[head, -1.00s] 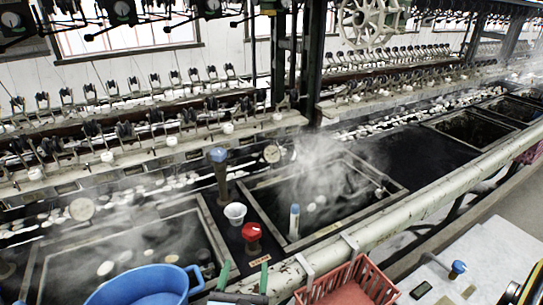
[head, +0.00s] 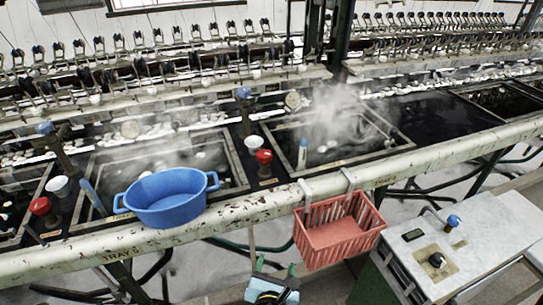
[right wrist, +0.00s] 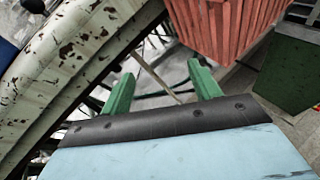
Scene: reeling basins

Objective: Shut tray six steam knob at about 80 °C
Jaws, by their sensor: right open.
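A red knob (head: 264,157) stands on the dark strip between two basins, beside a white cup. A second red knob (head: 41,206) stands at the far left. I cannot tell which one belongs to tray six. A blue-capped tube (head: 302,153), perhaps a thermometer, stands in the right basin (head: 340,146); no reading is legible. Steam rises over that basin. My right gripper (head: 276,268) is open and empty at the bottom middle, below the pale rail and apart from both knobs. Its green fingers (right wrist: 162,86) are spread in the right wrist view. My left gripper is out of view.
A blue tub (head: 168,203) rests at the left basin's front edge. A pale rail (head: 235,212) runs along the front. A red basket (head: 337,238) hangs from it, right of my right gripper. A grey-topped unit (head: 480,235) stands at the right.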

